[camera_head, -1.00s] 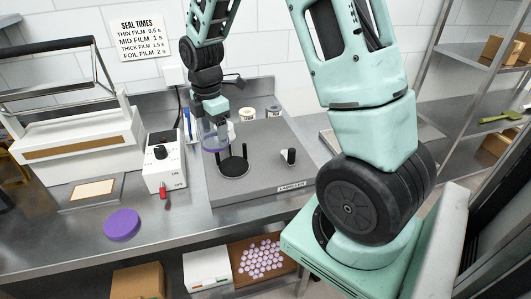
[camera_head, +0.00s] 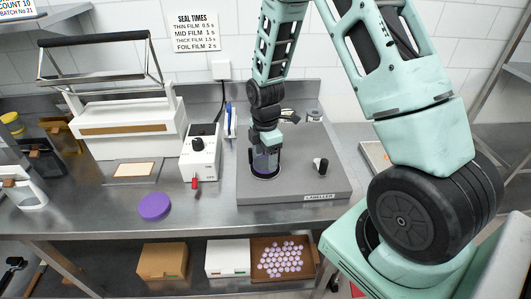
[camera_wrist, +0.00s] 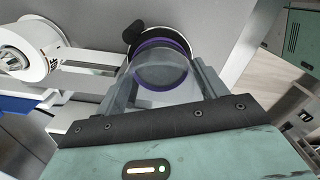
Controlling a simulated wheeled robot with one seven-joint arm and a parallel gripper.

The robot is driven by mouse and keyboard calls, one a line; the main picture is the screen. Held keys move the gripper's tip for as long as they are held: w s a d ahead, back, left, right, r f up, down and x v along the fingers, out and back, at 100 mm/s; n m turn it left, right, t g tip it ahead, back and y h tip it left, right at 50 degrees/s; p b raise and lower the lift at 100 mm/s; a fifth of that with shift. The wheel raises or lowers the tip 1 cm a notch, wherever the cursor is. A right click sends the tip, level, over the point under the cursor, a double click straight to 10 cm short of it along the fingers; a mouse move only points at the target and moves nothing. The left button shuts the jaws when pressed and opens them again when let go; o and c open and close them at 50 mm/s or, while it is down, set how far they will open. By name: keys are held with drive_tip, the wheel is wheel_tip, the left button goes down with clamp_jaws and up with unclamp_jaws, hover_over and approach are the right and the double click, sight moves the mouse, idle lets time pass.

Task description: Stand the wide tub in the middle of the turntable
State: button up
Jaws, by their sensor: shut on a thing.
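The wide tub (camera_head: 266,161) is clear with a purple band at its lower end. It is upright in the head view, between the dark posts of the black turntable (camera_head: 265,177) on the grey labeller. I cannot tell whether its base touches the turntable. My gripper (camera_head: 265,148) points down from above and is shut on the tub. In the wrist view my gripper (camera_wrist: 163,85) has one finger on each side of the clear tub (camera_wrist: 160,75), and the purple ring shows at its far end. Most of the turntable is hidden by the tub.
The labeller (camera_head: 315,185) has a black knob (camera_head: 320,165) to the right. A white box with a dial (camera_head: 200,152) and a purple disc (camera_head: 154,206) lie to the left. Bare bench lies in front of the labeller.

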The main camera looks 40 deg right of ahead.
drive_tip(key=shift+f, duration=0.2)
drive_tip(key=shift+f, duration=0.15)
drive_tip(key=o, duration=1)
drive_tip(key=shift+o, duration=0.2)
wheel_tip(320, 180, up, 12)
drive_tip(key=b, duration=0.3)
drive_tip(key=s+a+r+m, duration=0.2)
drive_tip(key=s+a, duration=0.3)
drive_tip(key=a, duration=0.4)
drive_tip(key=s+a+r+m, duration=0.2)
drive_tip(key=s+a, duration=0.3)
drive_tip(key=a, duration=0.4)
drive_tip(key=s+a+m, duration=0.2)
drive_tip(key=s+a, duration=0.1)
drive_tip(key=s, duration=0.4)
drive_tip(key=s+a+m, duration=0.1)
drive_tip(key=s+a, duration=0.2)
drive_tip(key=s, duration=0.4)
drive_tip(key=shift+s+a+r+m+y, duration=0.15)
drive_tip(key=shift+a+m+y, duration=0.15)
drive_tip(key=shift+m, duration=0.1)
